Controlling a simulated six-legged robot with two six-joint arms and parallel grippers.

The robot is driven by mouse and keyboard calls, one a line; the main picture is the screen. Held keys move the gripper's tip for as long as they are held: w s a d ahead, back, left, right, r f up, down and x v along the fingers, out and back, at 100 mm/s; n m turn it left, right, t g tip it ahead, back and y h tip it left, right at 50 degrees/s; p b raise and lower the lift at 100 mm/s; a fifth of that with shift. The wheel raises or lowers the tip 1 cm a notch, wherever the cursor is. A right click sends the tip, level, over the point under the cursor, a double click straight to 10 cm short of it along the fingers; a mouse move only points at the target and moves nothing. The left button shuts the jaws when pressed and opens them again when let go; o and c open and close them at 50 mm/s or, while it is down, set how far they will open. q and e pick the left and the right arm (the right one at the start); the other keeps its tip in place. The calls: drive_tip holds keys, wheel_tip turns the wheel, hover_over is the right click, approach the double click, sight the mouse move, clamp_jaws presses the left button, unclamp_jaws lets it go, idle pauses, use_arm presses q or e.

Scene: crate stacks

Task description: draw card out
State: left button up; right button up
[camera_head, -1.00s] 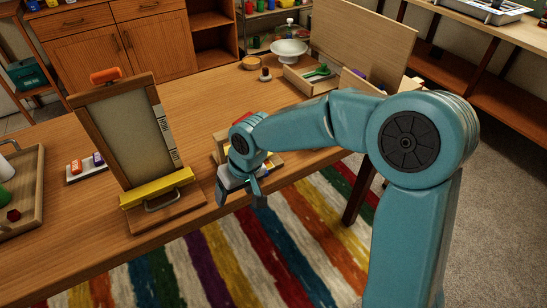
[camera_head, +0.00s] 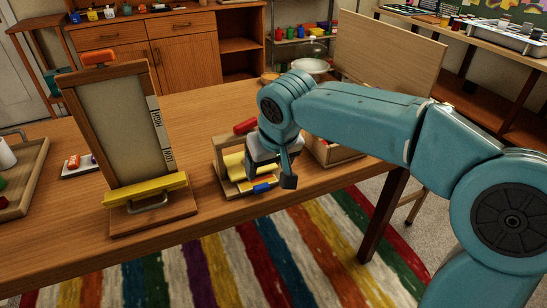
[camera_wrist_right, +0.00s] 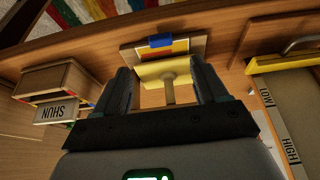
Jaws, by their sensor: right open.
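A small wooden stand (camera_head: 222,165) on the table holds a yellow curved piece (camera_head: 235,163) and a red roll (camera_head: 245,126). A strip with blue, red and yellow bands (camera_head: 258,187) lies at its front edge; I cannot tell whether it is a card. In the wrist view the banded piece (camera_wrist_right: 165,45) sits beyond the yellow piece (camera_wrist_right: 160,72), and a pale peg (camera_wrist_right: 169,93) sticks out toward me. My right gripper (camera_head: 270,168) is at the stand's right side, partly hiding it. In the wrist view its open fingers (camera_wrist_right: 165,88) appear either side of the peg. My left gripper is not in view.
A tall framed board (camera_head: 118,125) with a yellow handled bar (camera_head: 146,190) stands left of the wooden stand. An open wooden box (camera_head: 335,152) is to the right behind my arm. A tray (camera_head: 30,180) is at far left. The table's front edge is close.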

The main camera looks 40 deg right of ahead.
sight(262, 186)
drive_tip(key=b+x, duration=0.2)
drive_tip(key=x, duration=0.7)
drive_tip(key=shift+w+f, duration=0.15)
drive_tip(key=c, duration=1.1)
